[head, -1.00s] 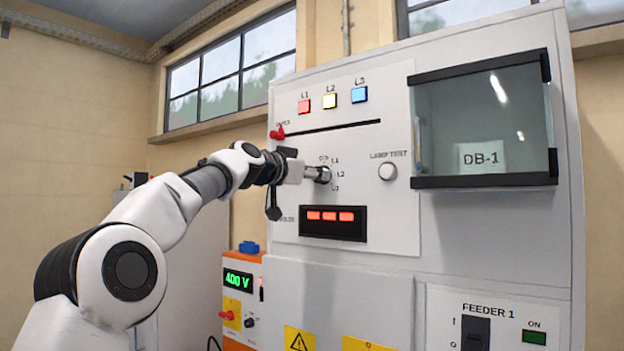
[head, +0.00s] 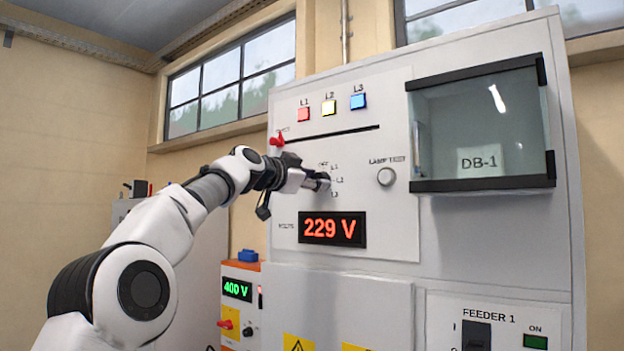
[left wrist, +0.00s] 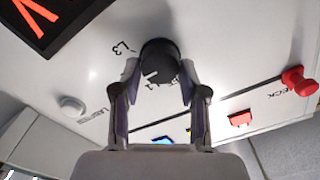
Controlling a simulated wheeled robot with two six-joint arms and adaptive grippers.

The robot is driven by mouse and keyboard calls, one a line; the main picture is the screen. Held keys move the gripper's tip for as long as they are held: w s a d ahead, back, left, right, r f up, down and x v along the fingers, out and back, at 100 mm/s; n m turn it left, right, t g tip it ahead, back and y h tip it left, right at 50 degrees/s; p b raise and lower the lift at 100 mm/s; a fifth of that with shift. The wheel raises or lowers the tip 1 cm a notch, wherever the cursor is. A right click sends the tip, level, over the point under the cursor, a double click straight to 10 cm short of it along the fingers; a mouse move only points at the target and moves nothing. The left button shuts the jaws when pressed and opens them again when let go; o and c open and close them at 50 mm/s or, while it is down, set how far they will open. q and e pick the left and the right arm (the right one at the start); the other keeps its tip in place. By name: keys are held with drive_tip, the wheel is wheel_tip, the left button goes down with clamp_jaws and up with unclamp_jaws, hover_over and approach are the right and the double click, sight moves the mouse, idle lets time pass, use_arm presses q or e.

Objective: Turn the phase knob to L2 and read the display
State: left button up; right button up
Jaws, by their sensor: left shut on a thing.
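The phase knob (left wrist: 158,62) is a dark round knob with a white mark, on the white panel. My left gripper (left wrist: 158,82) is shut on it, one finger on each side. In the head view the left gripper (head: 322,182) covers most of the knob. Labels OFF, L1, L2 and L3 stand around it. In the left wrist view L3 is readable, but a finger hides part of the others, so I cannot tell exactly which label the mark faces. The display (head: 332,229) below the knob reads 229 V in red. My right gripper is not in view.
The lamp test button (head: 386,177) is to the right. A small unit (head: 237,290) below left shows 400 V.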

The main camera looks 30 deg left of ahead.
use_arm(q)
drive_tip(key=o, duration=1.1)
drive_tip(key=shift+w, duration=0.1)
drive_tip(key=shift+o, duration=0.2)
drive_tip(key=s, duration=0.6)
drive_tip(key=shift+s+a+f, duration=0.25)
drive_tip(key=shift+s+a, duration=0.05)
drive_tip(key=shift+a, duration=0.05)
